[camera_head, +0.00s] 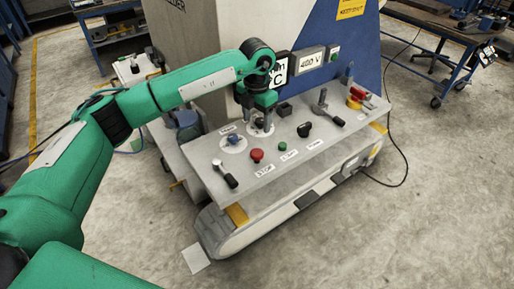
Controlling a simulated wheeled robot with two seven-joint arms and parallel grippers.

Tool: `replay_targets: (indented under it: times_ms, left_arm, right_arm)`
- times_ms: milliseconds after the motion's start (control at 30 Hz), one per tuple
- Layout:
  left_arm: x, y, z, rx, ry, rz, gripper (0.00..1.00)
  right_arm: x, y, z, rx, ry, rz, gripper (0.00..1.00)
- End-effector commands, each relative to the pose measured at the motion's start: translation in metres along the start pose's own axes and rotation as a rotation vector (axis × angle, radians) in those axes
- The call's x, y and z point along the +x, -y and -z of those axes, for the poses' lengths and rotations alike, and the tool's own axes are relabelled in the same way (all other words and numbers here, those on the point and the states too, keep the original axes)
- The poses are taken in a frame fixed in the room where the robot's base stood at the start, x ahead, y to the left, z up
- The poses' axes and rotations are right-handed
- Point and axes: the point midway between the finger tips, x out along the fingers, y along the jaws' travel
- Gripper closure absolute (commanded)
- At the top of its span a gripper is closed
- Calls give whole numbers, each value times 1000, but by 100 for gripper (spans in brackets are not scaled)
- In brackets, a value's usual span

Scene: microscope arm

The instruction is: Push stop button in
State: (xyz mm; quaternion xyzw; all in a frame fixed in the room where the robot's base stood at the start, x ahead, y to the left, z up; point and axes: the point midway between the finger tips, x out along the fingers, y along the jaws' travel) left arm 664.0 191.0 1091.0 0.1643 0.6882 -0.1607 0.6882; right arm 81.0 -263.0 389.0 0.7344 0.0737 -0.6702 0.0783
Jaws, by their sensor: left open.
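The red stop button (257,155) sits on the sloped grey control panel (208,151), with a "STOP" label just below it. A green button (283,146) is to its right with its own label. My left gripper (258,122) reaches in over the back of the panel, behind the red button and apart from it. Its fingers point down, spread open, near a dial with a dark knob (233,139). I cannot tell whether the fingers touch the panel. My right gripper is not in view.
Black levers (225,174) and knobs (304,129) stand on the panel. The tall machine housing (205,30) rises behind. A cable lies on the floor at right.

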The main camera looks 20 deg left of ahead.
Motion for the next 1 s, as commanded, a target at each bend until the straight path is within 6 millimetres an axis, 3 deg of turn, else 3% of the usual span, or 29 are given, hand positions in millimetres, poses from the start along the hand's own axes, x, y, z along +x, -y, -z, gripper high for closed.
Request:
replay_targets:
  times_ms: [500, 700, 1000]
  left_arm:
    - [101, 2, 1, 2, -3, 5, 37]
    - [122, 2, 0, 1, 0, 5, 37]
    - [127, 2, 0, 2, 1, 4, 37]
  right_arm:
    - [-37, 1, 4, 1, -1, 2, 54]
    - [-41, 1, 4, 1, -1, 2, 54]
    - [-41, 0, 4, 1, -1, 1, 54]
